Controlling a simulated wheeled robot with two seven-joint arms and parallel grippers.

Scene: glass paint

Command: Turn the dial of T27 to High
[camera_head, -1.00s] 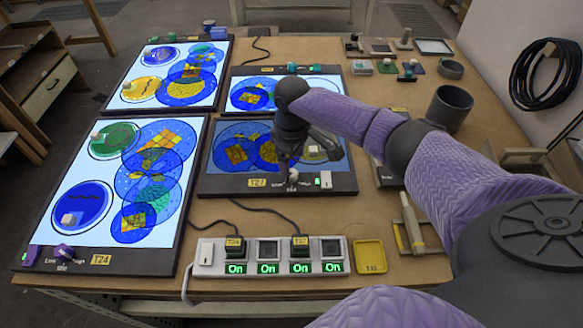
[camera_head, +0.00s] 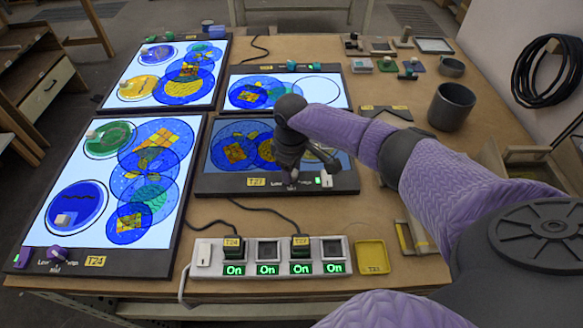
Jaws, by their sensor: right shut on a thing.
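The T27 panel (camera_head: 228,184) is a dark-framed light pad in the middle of the table, with blue and yellow glass pieces on its lit screen. Its label reads T27 (camera_head: 256,182). My right gripper (camera_head: 291,182) points down at the panel's front edge and is shut on the small dial there. The fingers and wrist hide most of the dial, so its setting cannot be read. A white switch (camera_head: 326,180) with a green light sits just right of the dial. My left gripper is not in view.
The T24 panel (camera_head: 30,215) lies to the left, with more panels behind. A power strip (camera_head: 205,258) with several green "On" displays lies in front. A yellow tray (camera_head: 371,256) sits beside it. A dark cup (camera_head: 451,106) stands at the right.

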